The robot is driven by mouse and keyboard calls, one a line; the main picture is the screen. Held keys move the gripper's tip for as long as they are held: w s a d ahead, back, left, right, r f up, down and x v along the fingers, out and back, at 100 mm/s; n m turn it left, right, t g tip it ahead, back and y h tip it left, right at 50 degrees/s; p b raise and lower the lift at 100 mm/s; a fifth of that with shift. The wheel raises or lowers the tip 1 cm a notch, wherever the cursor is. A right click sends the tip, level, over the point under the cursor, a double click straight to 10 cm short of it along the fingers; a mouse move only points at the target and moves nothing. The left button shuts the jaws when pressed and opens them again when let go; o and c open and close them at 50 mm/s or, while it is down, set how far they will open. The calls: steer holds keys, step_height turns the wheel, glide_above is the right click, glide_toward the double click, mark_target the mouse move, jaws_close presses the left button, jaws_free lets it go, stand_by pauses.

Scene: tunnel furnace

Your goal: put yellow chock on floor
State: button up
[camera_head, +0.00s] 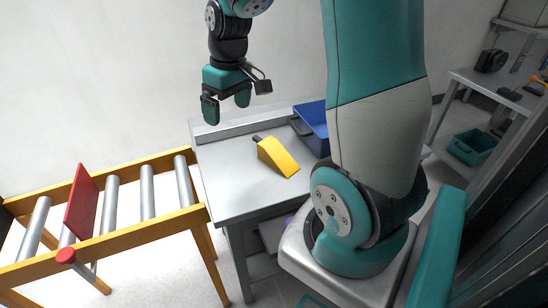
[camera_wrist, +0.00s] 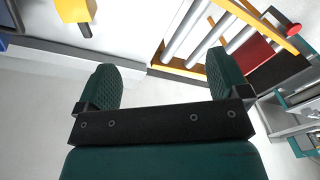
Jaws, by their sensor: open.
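The yellow chock (camera_head: 278,157), a wedge with a dark handle at its upper left end, lies on the grey table (camera_head: 228,190). My gripper (camera_head: 226,112) is open and empty, raised above the table's back left part, up and to the left of the chock and apart from it. In the wrist view my gripper (camera_wrist: 163,85) shows its two green fingers wide apart with nothing between them. Part of the chock (camera_wrist: 76,10) shows at the top left of that view. The floor (camera_head: 150,270) shows pale below the roller conveyor.
A blue bin (camera_head: 313,128) stands on the table right of the chock. A roller conveyor (camera_head: 150,230) with yellow rails and a red plate (camera_head: 81,203) adjoins the table's left side. A teal crate (camera_head: 471,147) sits at the far right below a shelf.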

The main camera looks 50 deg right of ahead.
mark_target(274, 147)
steer(key=s+d+f+m+g+h, duration=0.1)
steer(key=d+f, duration=0.2)
steer(key=d, duration=0.4)
steer(key=s+d+f+m, duration=0.1)
steer(key=d+f+m, duration=0.15)
steer(key=d, duration=0.45)
steer(key=shift+n, duration=0.45)
step_height(274, 147, down, 11)
steer(key=shift+d+f+b, duration=0.1)
steer(key=shift+b, duration=0.35)
steer(key=f, duration=0.6)
steer(key=shift+w+d+f, duration=0.15)
steer(key=shift+w+d, duration=0.05)
steer(key=c, duration=1.4)
